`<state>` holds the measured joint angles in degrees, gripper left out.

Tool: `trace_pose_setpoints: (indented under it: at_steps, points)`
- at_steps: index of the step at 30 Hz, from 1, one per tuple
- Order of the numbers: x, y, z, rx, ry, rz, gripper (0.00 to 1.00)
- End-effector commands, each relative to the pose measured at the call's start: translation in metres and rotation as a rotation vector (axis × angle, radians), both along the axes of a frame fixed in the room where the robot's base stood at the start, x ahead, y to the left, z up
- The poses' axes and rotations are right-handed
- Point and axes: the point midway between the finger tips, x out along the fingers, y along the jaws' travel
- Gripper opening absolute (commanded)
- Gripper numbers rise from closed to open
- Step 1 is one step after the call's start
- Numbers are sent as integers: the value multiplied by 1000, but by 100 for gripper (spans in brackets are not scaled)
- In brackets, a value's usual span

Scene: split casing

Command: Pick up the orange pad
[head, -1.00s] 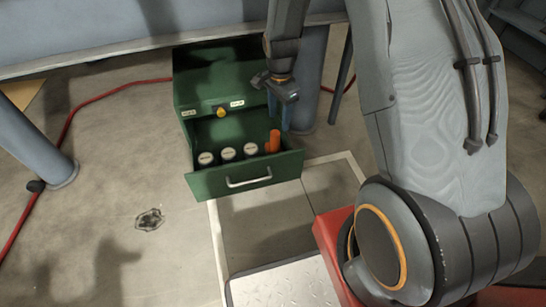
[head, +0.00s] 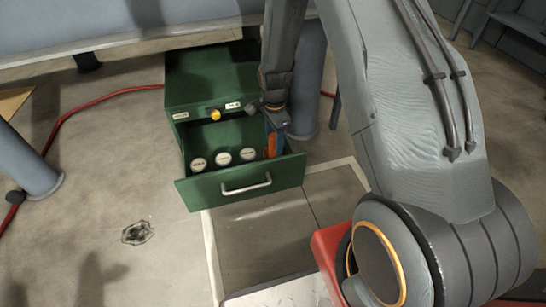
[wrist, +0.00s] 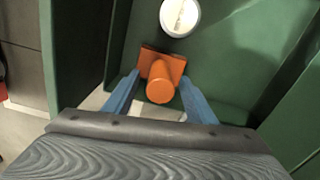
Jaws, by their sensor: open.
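The orange pad (head: 270,143) stands in the right end of the open green drawer (head: 243,187). In the wrist view the orange pad (wrist: 161,80) shows a square plate with a round knob towards the camera. My gripper (wrist: 160,78) is open, its two blue fingers on the left and right of the pad. Small gaps seem to show between fingers and pad, and I cannot tell if either touches. In the head view my gripper (head: 276,138) reaches down into the drawer and partly hides the pad.
Several white-topped round items (head: 222,158) stand in a row left of the pad; one white top (wrist: 180,17) shows close by in the wrist view. The drawer walls are near the gripper. The green cabinet (head: 205,80) has a yellow knob (head: 215,114). A red hose lies behind.

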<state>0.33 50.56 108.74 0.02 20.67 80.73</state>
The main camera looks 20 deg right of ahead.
Motion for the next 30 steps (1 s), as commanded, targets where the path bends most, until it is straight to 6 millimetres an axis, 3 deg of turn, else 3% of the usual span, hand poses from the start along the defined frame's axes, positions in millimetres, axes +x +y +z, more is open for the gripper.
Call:
trace_pose_setpoints:
  at_steps: [6,14,23,30]
  points:
    - [0,1,-28,0,0,0,51]
    - [0,1,-28,0,-1,1,51]
    - [0,1,-28,0,0,1,2]
    - [0,1,-27,0,-1,0,2]
